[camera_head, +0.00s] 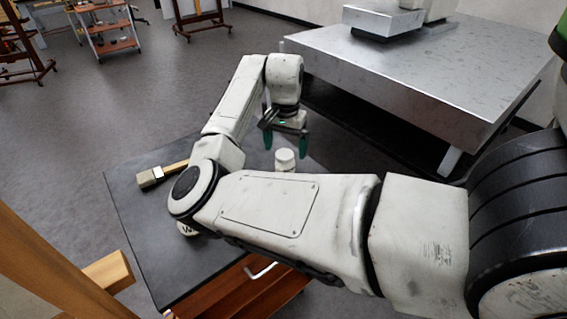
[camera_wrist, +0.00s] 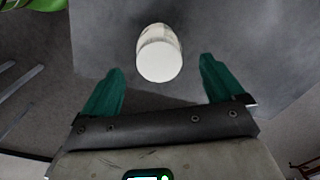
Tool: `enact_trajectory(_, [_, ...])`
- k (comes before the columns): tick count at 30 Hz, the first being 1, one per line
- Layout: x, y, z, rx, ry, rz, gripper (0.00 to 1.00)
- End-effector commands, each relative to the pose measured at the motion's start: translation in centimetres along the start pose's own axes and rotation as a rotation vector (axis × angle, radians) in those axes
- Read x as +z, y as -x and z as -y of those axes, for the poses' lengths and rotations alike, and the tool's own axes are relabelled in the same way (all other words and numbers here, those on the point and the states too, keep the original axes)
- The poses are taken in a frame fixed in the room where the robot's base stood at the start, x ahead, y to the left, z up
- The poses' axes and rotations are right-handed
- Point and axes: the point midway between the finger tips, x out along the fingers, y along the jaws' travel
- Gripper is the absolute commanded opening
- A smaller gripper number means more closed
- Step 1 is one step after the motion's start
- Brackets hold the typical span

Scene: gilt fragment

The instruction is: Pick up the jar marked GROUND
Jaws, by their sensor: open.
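A white jar (camera_head: 285,160) with a pale lid stands upright on the dark table top (camera_head: 135,215). No marking on it can be read, so I cannot tell whether it is the GROUND jar. In the wrist view the jar (camera_wrist: 159,58) shows its round lid in the gap between the fingertips. My gripper (camera_head: 285,141) is open, with green fingers pointing down just above or beside the jar; it holds nothing. A second white object (camera_head: 187,230) with a dark letter like W is mostly hidden under my arm.
A large grey metal table (camera_head: 420,75) stands at the back right. A wooden easel beam (camera_head: 50,265) crosses the lower left. A shelf trolley (camera_head: 105,30) stands far back.

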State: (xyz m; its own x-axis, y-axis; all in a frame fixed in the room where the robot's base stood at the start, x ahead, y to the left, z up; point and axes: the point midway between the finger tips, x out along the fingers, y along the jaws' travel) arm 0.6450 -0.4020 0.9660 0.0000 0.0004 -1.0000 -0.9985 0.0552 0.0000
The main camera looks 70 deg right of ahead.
Motion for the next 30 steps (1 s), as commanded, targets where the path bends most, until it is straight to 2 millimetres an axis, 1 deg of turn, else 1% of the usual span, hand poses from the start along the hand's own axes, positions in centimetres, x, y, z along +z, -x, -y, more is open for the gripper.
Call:
enact_trajectory(10, [0.4,-4.3,0.1,0.001,0.002,0.002,0.95])
enact_trajectory(14, [0.4,-5.0,0.1,0.001,0.001,0.001,0.95])
enact_trajectory(20, [0.3,-5.1,0.1,0.000,0.001,0.001,0.95])
enact_trajectory(30, [0.3,-5.1,0.1,0.000,0.001,0.001,0.62])
